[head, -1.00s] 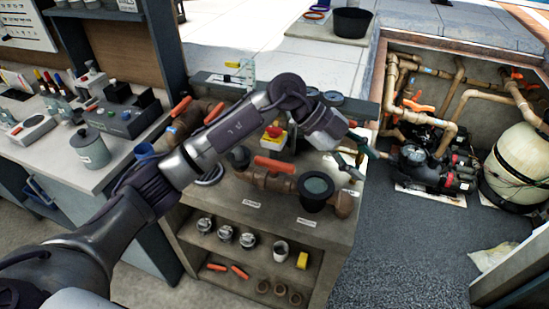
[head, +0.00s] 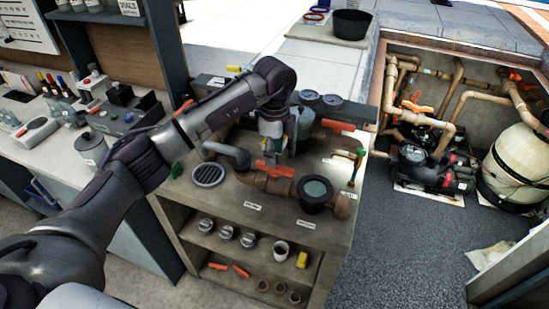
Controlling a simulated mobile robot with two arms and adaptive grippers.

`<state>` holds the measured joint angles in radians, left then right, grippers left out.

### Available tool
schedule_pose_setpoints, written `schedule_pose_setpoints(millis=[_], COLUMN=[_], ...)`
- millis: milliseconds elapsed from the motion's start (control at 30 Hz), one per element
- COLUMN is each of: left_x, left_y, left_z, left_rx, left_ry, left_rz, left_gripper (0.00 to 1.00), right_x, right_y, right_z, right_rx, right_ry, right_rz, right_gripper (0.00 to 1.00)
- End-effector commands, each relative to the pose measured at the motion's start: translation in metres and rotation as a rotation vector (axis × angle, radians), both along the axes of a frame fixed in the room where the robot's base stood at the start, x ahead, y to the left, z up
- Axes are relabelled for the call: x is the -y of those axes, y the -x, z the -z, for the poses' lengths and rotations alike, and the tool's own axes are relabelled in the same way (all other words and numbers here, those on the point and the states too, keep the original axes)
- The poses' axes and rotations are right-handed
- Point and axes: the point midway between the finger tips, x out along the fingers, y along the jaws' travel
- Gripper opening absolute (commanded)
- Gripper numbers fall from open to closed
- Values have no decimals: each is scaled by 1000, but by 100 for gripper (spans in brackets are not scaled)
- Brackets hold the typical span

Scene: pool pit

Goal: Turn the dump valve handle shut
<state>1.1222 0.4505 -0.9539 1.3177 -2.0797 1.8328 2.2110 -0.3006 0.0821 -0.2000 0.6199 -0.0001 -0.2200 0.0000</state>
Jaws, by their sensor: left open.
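An orange valve handle (head: 282,172) sits on the brown pipe at the front of the bench top, behind two small white labels that are too small to read. I cannot tell for sure whether it is the dump valve handle. My left arm comes in from the left and bends down at the wrist. My left gripper (head: 272,153) points down just above and behind this handle, open, and hides part of it. I cannot tell whether the fingers touch it. Another orange handle (head: 338,125) is at the back right of the bench. My right gripper is not in view.
A dark round strainer (head: 315,194) stands right of the front handle. Gauges (head: 333,100) sit at the back. A round grate (head: 208,175) and grey pipe lie left. The shelf below holds small parts. The pit at right holds pumps and a tank (head: 520,162).

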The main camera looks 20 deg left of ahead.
Motion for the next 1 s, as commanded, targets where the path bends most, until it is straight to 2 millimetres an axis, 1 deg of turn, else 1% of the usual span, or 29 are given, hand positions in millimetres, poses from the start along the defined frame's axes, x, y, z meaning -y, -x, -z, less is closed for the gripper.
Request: schedule_pose_setpoints(millis=[33,100,233,400,633,867,900,1000], left_x=[0,0,1,0,1,1,1,1], left_y=[1,1,0,0,0,0,0,0], left_z=[7,19,33,41,41,41,41,41], left_rx=[-4,-3,-2,1,1,1,1,1], left_ry=[1,0,2,1,1,1,1,2], left_rz=[1,1,1,2,2,2,2,2], left_gripper=[46,46,46,46,46,8,1,0], right_x=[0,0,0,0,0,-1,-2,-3], right_y=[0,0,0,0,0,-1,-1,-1], right_z=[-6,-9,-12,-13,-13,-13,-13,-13], right_rx=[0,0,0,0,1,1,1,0], right_ry=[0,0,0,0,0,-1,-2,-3], right_rz=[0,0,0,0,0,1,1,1], right_gripper=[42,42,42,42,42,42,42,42])
